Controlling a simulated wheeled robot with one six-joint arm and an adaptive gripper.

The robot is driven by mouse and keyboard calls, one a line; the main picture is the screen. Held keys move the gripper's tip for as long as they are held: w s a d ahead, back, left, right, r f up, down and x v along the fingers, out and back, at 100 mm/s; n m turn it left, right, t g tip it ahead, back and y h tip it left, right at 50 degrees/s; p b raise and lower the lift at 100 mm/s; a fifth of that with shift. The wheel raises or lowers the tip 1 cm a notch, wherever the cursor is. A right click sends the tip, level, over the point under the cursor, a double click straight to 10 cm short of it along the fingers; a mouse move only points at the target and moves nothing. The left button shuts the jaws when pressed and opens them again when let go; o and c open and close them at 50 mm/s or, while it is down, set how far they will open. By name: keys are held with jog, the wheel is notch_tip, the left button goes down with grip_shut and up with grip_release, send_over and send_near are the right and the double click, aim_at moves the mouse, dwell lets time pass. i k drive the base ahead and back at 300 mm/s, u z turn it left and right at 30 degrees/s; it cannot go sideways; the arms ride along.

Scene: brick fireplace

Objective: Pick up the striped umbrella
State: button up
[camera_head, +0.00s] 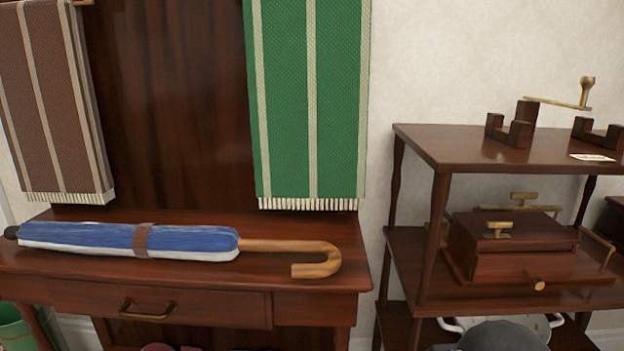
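A furled blue and white striped umbrella (190,240) lies flat along the top of a dark wooden hall table (352,240). A brown strap wraps its canopy. Its wooden crook handle (318,258) points right, with the hook curving toward the front edge of the table. Its dark tip (11,232) is at the far left. Nothing touches the umbrella from above. My gripper is not in view.
A brown striped scarf (52,110) and a green striped scarf (308,100) hang behind the umbrella. A drawer with a brass pull (148,311) is below it. A shelf unit (450,150) with wooden boxes stands at right, beyond a narrow gap.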

aim_at(144, 240)
jog(key=u, duration=1.35)
